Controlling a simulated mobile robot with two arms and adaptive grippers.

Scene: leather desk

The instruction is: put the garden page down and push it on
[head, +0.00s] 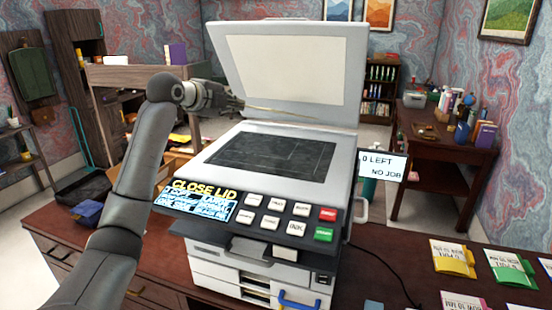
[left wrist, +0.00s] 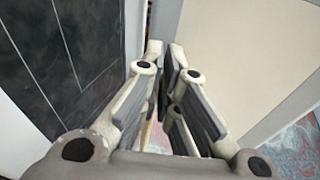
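A grey copier (head: 345,150) stands on the desk with its lid (head: 292,62) raised, showing a cream inner pad. Its dark glass (head: 270,155) with thin pale lines is uncovered; it also shows in the left wrist view (left wrist: 62,60). My left gripper (head: 240,104) is at the lower left of the raised lid, above the back of the glass. In the left wrist view its fingers (left wrist: 169,62) look closed together, with no page clearly between them. A thin tan line runs right from it in the head view; I cannot tell what it is. I cannot identify the garden page. My right gripper is not in view.
The copier's display (head: 205,200) reads CLOSE LID, beside several buttons including a green one (head: 324,234). A sign (head: 382,166) reads 0 LEFT, NO JOB. Several coloured labelled pads, one yellow (head: 453,258), lie on the desk at right.

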